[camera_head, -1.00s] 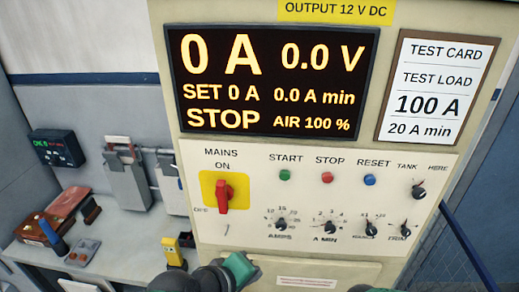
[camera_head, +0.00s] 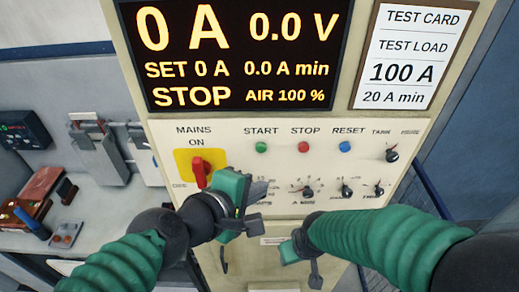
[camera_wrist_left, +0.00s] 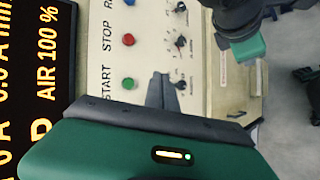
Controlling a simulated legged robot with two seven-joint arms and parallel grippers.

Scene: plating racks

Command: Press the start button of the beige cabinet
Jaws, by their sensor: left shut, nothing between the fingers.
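The beige cabinet (camera_head: 225,137) fills the middle of the head view. Its green start button (camera_head: 261,147) sits under the START label, left of the red stop button (camera_head: 304,146) and blue reset button (camera_head: 345,146). The green button also shows in the left wrist view (camera_wrist_left: 128,84). My left gripper (camera_head: 250,192) is in front of the panel, below the start button and over the amps knob. In the left wrist view its dark fingers (camera_wrist_left: 161,90) are shut and empty, beside the green button. My right gripper (camera_head: 306,254) is lower, near the panel's bottom edge; its jaws are unclear.
The display (camera_head: 240,55) reads STOP, 0 A and 0.0 V. The red mains switch (camera_head: 201,172) is just left of my left gripper. Several knobs line the lower panel. A test card (camera_head: 405,55) is at upper right, and a bench with tools (camera_head: 100,205) at left.

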